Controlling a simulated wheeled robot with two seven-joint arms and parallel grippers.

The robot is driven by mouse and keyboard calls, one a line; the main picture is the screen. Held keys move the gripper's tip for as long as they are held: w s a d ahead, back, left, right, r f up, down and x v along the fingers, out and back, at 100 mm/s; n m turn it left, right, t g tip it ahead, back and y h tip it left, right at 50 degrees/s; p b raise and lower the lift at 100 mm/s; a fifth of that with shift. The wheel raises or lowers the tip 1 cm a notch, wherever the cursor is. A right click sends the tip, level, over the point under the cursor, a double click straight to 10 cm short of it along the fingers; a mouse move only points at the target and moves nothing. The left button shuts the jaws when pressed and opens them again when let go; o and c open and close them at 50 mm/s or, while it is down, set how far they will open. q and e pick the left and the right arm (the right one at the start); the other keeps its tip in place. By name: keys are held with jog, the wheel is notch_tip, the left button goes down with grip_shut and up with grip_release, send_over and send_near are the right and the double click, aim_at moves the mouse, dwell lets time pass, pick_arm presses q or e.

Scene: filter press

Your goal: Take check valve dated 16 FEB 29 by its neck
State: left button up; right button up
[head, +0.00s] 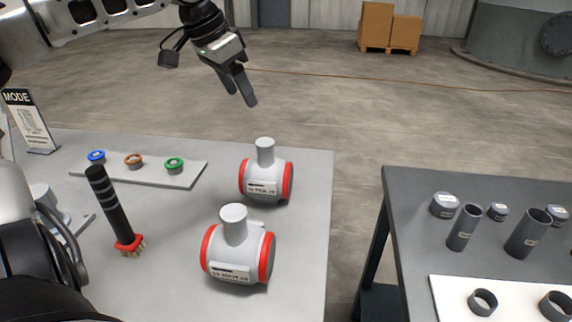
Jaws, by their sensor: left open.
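Two grey check valves with red end rings and upright necks stand on the left table. The rear valve (265,180) has a label that seems to read FEB 29; its day is too small to be sure of. Its neck (265,152) points up and is free. The front valve (237,252) has a label that I cannot read surely. My left gripper (242,96) is open and empty, above and behind the rear valve in the picture, apart from it. My right gripper is not in view.
A tray (185,179) holds blue, brown and green rings. A MODE sign (30,122) stands at the left. A dark table (415,215) with pipe pieces and caps is at the right, beyond a gap.

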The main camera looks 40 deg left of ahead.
pick_arm(q)
send_near(264, 142)
jog(key=x, duration=0.4)
jog(key=shift+w+a+f, duration=0.1)
jog(key=shift+f, duration=0.25)
jog(key=shift+x, duration=3.15)
jog(key=c, duration=1.1)
jog(key=shift+r, duration=0.1)
